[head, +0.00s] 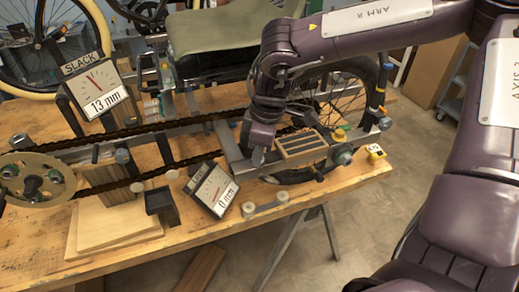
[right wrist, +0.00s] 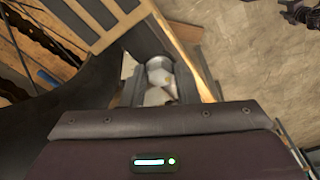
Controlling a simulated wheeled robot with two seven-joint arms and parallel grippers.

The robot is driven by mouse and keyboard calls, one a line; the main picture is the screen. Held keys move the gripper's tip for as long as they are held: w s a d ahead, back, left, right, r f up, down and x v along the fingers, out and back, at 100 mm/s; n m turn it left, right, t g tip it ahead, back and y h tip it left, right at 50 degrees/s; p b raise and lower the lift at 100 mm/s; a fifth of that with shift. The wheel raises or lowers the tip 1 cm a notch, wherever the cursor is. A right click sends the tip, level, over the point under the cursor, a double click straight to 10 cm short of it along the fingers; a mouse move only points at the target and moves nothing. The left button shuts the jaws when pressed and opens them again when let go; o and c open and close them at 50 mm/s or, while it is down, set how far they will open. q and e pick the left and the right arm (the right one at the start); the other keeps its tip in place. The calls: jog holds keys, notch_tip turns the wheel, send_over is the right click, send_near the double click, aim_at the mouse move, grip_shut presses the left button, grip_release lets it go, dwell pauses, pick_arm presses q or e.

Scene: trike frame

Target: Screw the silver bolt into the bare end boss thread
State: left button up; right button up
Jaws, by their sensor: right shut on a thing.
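My right gripper (head: 258,157) points down beside the metal frame end (head: 228,145), near the wheel. In the right wrist view its fingers (right wrist: 158,88) are shut on a silver bolt (right wrist: 160,70), whose rounded, faceted metal shows between them. The gripper hides the bolt in the head view. I cannot make out the bare end boss thread, nor whether the bolt touches it. My left gripper is not in the head view.
A slatted wooden block (head: 300,146) is close right of the gripper. The spoked wheel (head: 345,92) stands behind. Gauges read "13 mm" (head: 102,92) and "0 mm" (head: 212,191). A chain (head: 190,120) runs left to a sprocket (head: 38,180). The bench's front right (head: 335,186) is mostly clear.

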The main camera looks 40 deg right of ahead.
jog(key=m, duration=0.6)
jog(key=shift+s+a+f+h, duration=0.1)
jog(key=shift+s+f+h, duration=0.15)
jog(key=shift+h, duration=0.15)
jog(key=m, duration=0.4)
jog(key=shift+m+h, duration=0.3)
jog(key=o, duration=0.5)
jog(key=shift+o, duration=0.3)
jog(key=shift+a, duration=0.2)
jog(key=shift+d, duration=0.1)
